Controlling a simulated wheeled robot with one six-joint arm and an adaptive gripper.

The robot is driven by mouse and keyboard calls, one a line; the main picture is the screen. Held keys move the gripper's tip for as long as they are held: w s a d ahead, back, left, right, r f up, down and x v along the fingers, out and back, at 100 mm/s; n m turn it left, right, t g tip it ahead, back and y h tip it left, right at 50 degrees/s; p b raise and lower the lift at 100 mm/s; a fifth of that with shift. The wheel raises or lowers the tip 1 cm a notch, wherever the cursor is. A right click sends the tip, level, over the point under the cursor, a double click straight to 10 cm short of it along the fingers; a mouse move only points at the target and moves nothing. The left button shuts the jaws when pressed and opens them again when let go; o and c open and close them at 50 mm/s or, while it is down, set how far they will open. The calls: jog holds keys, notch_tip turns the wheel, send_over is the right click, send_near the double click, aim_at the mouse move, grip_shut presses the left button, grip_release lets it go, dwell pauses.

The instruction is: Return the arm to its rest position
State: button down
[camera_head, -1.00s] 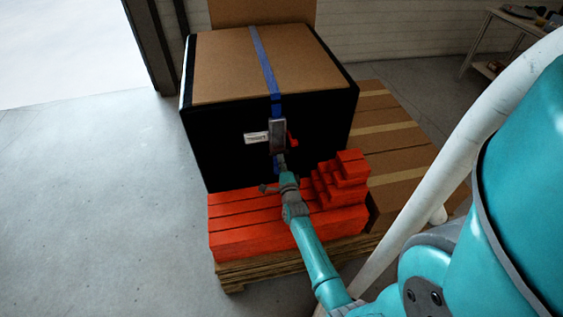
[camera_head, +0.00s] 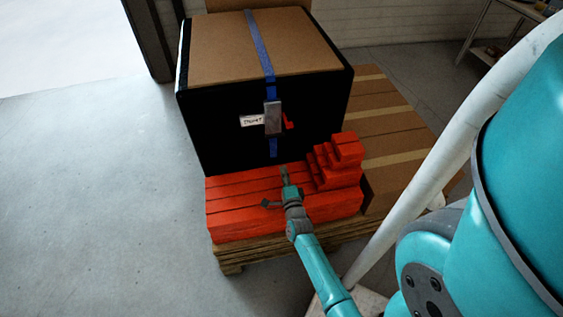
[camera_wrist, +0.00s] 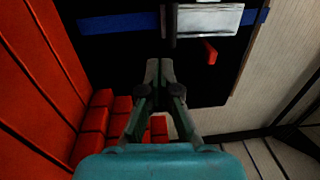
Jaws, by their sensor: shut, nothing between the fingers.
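My gripper (camera_head: 284,174) is at the end of my teal arm, above the red blocks in the head view. It is shut and empty. In the wrist view my gripper (camera_wrist: 160,64) shows its fingertips together, in front of the black side of a box. That black box (camera_head: 222,122) has a brown top and a blue strap. A grey metal buckle (camera_head: 273,117) sits on the strap, with a white label beside it and a small red piece. The fingers look apart from the buckle.
Long red blocks (camera_head: 240,215) lie on a wooden pallet (camera_head: 232,258), with a stepped stack of small red blocks (camera_head: 335,160) on the right. Brown cartons (camera_head: 390,130) stand behind to the right. The grey floor (camera_head: 90,200) at left is clear. A workbench (camera_head: 490,40) stands far right.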

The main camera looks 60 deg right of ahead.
jog(key=shift+s+a+f, duration=0.1)
jog(key=shift+s+a, duration=0.35)
jog(key=shift+a, duration=0.1)
jog(key=s+a+r+n+t+y, duration=0.2)
jog(key=s+a+n+y, duration=0.4)
jog(key=a, duration=0.7)
jog(key=s+a+r+n+t+y, duration=0.15)
jog(key=s+a+n, duration=0.45)
jog(key=a, duration=0.6)
jog(key=s+a+r+n+y, duration=0.3)
jog(key=s+a+r+n, duration=0.3)
jog(key=r+n, duration=0.2)
jog(key=s+a+r+n+g+y, duration=0.1)
jog(key=s+a+r+n+y, duration=0.3)
jog(key=s+a+r+n, duration=0.2)
notch_tip(320, 180, up, 2)
jog(key=shift+s+n, duration=0.35)
jog(key=shift+n, duration=0.55)
